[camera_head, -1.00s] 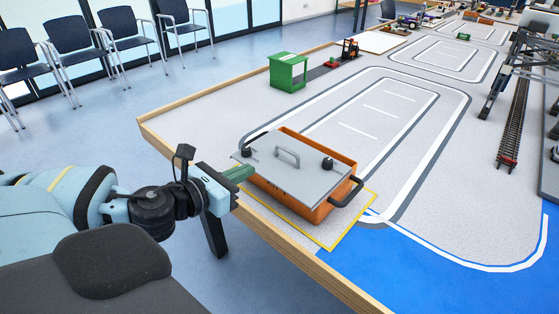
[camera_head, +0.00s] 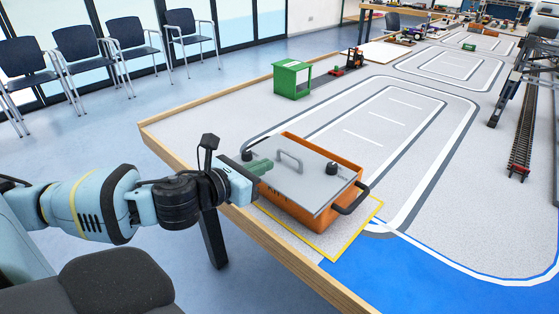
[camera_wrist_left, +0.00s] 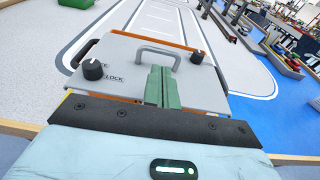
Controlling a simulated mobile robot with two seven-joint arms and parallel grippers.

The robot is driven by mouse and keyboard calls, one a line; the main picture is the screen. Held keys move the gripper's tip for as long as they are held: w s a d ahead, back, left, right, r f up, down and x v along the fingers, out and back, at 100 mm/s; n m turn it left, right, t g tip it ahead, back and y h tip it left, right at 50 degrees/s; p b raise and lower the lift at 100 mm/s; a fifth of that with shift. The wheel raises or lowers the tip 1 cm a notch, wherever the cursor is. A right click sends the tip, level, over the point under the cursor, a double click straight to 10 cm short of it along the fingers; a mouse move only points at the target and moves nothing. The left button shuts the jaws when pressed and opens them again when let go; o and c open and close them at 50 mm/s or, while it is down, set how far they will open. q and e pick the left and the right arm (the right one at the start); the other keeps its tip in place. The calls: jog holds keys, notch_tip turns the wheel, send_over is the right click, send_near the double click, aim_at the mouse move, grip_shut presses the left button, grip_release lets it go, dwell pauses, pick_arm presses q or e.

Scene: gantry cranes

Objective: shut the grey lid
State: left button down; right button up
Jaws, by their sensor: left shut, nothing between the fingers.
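The grey lid (camera_head: 308,188) lies over the orange box (camera_head: 297,210) near the table's left edge. A strip of orange shows along the lid's far side; I cannot tell whether the lid sits flush. The lid carries a grey handle (camera_head: 290,160) and two black knobs (camera_head: 331,168). The wrist view shows the lid (camera_wrist_left: 125,75), its handle (camera_wrist_left: 158,52) and lettering beside a knob (camera_wrist_left: 93,69). My left gripper (camera_head: 260,167) is shut and empty, its green fingers (camera_wrist_left: 162,85) over the lid's near left part, short of the handle. Contact is unclear. My right gripper is out of view.
A black side handle (camera_head: 351,198) sticks out from the box's right end. Yellow tape (camera_head: 345,240) marks the table around the box. A green box (camera_head: 292,80) stands farther back, and a rail track (camera_head: 522,135) lies at right.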

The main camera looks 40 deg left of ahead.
aim_at(288, 154)
pick_arm(q)
jog(key=shift+x, duration=2.8)
jog(key=shift+w+r+p, duration=0.1)
jog(key=shift+w+p, duration=0.25)
jog(key=x, duration=0.1)
jog(key=p+x, duration=0.1)
jog(key=x, duration=0.1)
jog(key=shift+r, duration=0.35)
jog(key=shift+w+p, duration=0.35)
jog(key=shift+p, duration=0.05)
jog(key=shift+d+f, duration=0.1)
jog(key=shift+f, duration=0.1)
